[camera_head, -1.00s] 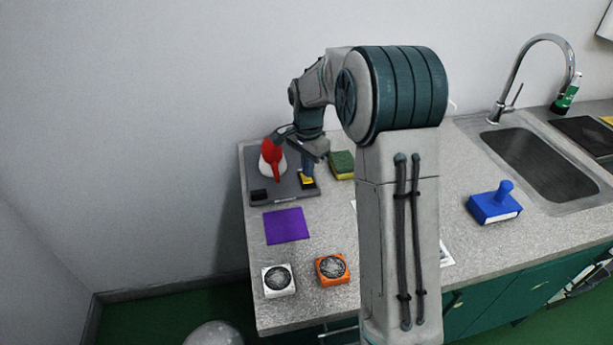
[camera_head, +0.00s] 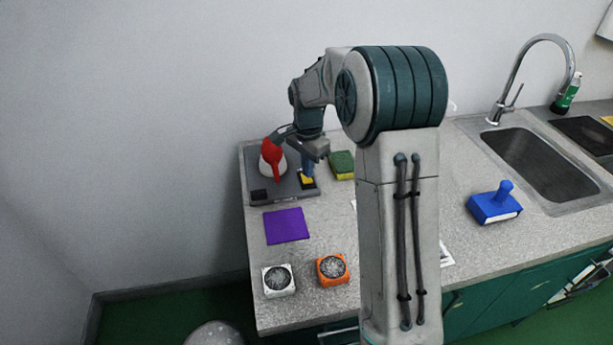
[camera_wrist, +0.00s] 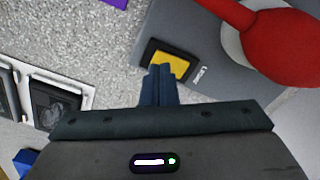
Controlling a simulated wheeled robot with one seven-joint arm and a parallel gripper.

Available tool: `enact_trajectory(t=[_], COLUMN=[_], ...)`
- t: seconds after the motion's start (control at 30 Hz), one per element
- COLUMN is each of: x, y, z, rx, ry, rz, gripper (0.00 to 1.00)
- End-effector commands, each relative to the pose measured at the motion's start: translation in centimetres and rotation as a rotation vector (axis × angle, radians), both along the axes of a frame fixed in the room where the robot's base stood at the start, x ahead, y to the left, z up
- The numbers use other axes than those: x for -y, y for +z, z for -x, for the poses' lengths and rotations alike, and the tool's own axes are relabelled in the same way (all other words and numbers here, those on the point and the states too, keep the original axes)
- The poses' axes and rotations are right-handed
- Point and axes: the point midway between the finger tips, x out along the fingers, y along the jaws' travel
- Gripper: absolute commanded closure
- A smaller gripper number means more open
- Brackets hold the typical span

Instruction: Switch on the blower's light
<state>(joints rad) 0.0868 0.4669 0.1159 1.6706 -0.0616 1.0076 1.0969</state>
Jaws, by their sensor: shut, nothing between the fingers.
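A dark grey flat unit (camera_head: 285,188) lies at the back left of the counter. I take it to be the blower, though I cannot be sure. A yellow rocker (camera_head: 307,181) in a black frame is set in its right front part. The rocker also shows in the wrist view (camera_wrist: 171,64), with a small label beside it too blurred to read. My gripper (camera_head: 307,172) is shut and empty, with its blue fingers pointing down at the rocker. In the wrist view the fingertips (camera_wrist: 161,70) overlap the rocker's near edge. I cannot tell whether they touch it.
A red and white object (camera_head: 271,160) stands on the unit, close left of my gripper. A black block (camera_head: 259,195) is at the unit's front left. A green and yellow sponge (camera_head: 342,165) lies to the right. A purple mat (camera_head: 286,226), white fan (camera_head: 278,281) and orange fan (camera_head: 332,269) lie nearer.

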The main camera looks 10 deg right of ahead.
Motion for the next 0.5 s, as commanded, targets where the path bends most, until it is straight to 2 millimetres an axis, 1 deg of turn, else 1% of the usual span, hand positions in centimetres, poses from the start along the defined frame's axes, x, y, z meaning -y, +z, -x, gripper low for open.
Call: enact_trajectory(t=[0.5], x=[0.0], y=[-0.73], z=[0.0], rx=[0.0], ry=[0.0], rz=[0.0], gripper=[1.0])
